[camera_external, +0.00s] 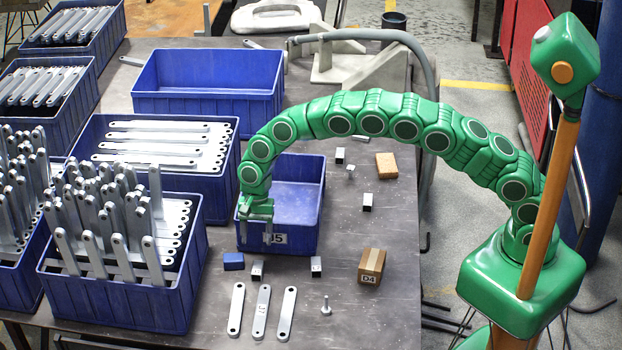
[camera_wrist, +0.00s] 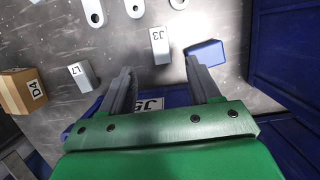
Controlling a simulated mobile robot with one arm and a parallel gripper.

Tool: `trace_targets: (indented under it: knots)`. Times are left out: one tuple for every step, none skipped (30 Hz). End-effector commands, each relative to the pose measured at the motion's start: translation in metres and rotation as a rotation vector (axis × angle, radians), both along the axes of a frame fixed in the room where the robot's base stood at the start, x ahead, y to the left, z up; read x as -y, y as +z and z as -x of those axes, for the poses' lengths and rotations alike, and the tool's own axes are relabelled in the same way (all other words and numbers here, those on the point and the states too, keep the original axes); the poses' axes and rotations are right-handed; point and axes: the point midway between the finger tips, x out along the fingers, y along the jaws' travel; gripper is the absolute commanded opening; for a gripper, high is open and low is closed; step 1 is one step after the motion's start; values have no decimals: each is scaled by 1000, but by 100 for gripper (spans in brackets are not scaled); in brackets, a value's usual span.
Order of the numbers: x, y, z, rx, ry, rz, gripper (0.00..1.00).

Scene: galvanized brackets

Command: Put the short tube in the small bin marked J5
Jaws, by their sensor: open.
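The small blue bin marked J5 (camera_external: 313,235) stands in the middle of the table and looks empty where I see inside. Its J5 label (camera_wrist: 149,104) shows between my fingers in the wrist view. My gripper (camera_external: 257,228) is open and empty, pointing down over the bin's front left corner. A short grey square piece marked J3 (camera_wrist: 160,46) lies just past my fingertips, in front of the bin; it also shows in the external view (camera_external: 258,270). A similar piece marked L7 (camera_wrist: 83,75) lies to its side. I cannot tell which piece is the short tube.
A blue block (camera_external: 233,261), a box marked D4 (camera_external: 371,266), flat brackets (camera_external: 262,312) and a bolt (camera_external: 326,307) lie nearby. More small metal pieces (camera_external: 367,202) lie right of the bin. Large blue crates of brackets (camera_external: 120,305) crowd the left. An empty crate (camera_external: 205,103) stands behind.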

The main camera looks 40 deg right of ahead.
Motion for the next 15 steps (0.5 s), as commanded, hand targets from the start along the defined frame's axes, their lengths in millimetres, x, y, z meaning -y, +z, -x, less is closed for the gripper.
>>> trace_targets:
  knots:
    - [0, -10, 0, -2, 0, 1, 62]
    - [0, -13, 0, -2, 1, 1, 62]
    - [0, -17, 1, -2, 1, 1, 62]
    - [0, -19, 1, -2, 1, 1, 62]
    - [0, -21, 1, -2, 1, 1, 62]
    - [0, -23, 1, -2, 1, 1, 62]
    - [-1, -25, 2, -3, 1, 1, 62]
    - [-1, -28, 2, -3, 1, 1, 62]
    - [-2, -31, 3, -3, 1, 1, 62]
    - [-3, -34, 4, -3, 1, 1, 62]
    - [-3, -37, 4, -3, 1, 1, 62]
    - [-4, -40, 5, -3, 1, 1, 62]
    - [-4, -42, 5, -1, 1, 1, 62]
    - [-5, -44, 5, -1, 1, 1, 62]
    - [-5, -45, 5, -1, 0, 1, 62]
